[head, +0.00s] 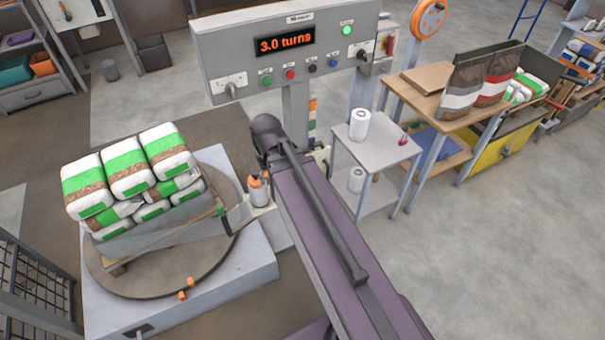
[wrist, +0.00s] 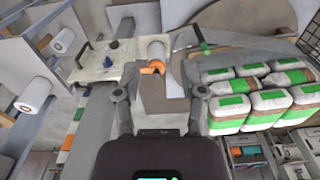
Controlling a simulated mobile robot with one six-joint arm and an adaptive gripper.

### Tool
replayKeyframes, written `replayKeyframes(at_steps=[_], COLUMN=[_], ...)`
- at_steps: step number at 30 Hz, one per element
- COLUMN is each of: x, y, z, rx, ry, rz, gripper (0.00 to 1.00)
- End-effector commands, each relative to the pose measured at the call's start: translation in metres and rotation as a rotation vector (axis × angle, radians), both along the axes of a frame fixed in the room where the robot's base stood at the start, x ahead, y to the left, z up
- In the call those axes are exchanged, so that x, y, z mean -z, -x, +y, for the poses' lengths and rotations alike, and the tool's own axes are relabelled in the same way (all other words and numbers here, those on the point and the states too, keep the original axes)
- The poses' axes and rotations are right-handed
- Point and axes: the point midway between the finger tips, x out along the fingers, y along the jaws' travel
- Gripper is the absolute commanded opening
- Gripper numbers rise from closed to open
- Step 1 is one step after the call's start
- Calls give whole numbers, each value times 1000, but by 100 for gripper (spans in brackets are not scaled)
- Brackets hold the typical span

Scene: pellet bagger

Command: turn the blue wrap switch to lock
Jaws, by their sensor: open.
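The blue switch (wrist: 110,61) is a small knob on a cream plate (wrist: 88,70), left of and beyond my left finger in the wrist view. Its marks and setting are too small to read. My gripper (wrist: 159,93) is open and empty, with its fingers spread wide and apart from the knob. In the head view my arm hides the knob and most of the gripper; only a bit of a pale plate shows beside the arm. A separate blue button (head: 333,62) is on the grey control panel (head: 225,60).
An orange-tipped cylinder (wrist: 155,53) stands ahead between my fingers. Wrapped sacks (head: 130,165) sit on the round turntable (head: 165,285), left of my arm. A small table with a white roll (head: 360,125) stands close to the right. The panel display reads 3.0 turns.

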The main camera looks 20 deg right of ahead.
Motion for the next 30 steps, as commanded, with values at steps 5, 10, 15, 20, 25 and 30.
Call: replayKeyframes(at_steps=[5, 10, 15, 20, 25, 30], x=[40, 73, 105, 134, 164, 189], y=[-33, -65, -96, -123, -149, -170], z=[-24, -51, -82, -114, -150, -185], rx=[2, -6, -11, -14, -17, -20], ry=[-12, -24, -29, -28, -21, -10], rz=[-46, -99, -156, -208, -265, -314], gripper=[53, 53, 53, 53, 53, 53])
